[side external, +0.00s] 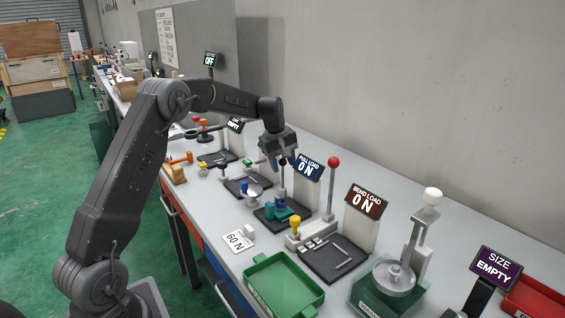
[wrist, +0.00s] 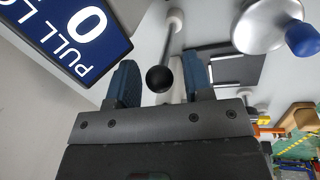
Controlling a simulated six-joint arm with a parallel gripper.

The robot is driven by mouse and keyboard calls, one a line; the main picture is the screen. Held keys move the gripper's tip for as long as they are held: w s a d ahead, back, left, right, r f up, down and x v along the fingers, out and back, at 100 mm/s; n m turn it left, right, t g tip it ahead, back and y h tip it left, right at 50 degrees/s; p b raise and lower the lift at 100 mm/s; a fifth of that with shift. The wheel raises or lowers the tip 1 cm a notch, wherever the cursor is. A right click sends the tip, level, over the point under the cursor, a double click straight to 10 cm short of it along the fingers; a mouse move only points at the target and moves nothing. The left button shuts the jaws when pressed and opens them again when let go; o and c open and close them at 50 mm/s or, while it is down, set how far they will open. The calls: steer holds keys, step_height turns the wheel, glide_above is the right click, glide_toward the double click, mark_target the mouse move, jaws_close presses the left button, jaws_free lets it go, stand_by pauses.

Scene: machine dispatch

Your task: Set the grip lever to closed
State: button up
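A lever with a black ball knob (wrist: 160,79) on a pale rod stands at the pull-load station, beside the blue PULL LOAD display (side external: 309,167) reading 0 N. My gripper (side external: 274,160) is above this station, pointing down. In the wrist view its two blue fingers (wrist: 160,66) are apart, one on each side of the black knob, with gaps visible on both sides. The knob also shows near the fingertips in the side view (side external: 283,162). A teal fixture (side external: 281,211) sits at the lever's foot. I cannot tell the lever's setting from its angle.
A silver disc with a blue knob (wrist: 302,39) is close by. The wall runs behind the bench.

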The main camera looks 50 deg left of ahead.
jaws_close()
stand_by(0.3)
steer(key=shift+w+f+g, duration=0.15)
steer(key=shift+w+g, duration=0.6)
steer(key=shift+g, duration=0.25)
steer(key=shift+w+f+g, duration=0.1)
steer(key=shift+w+g, duration=0.65)
steer(key=shift+g, duration=0.25)
steer(key=shift+o, duration=0.8)
jaws_free()
steer(key=shift+r, duration=0.15)
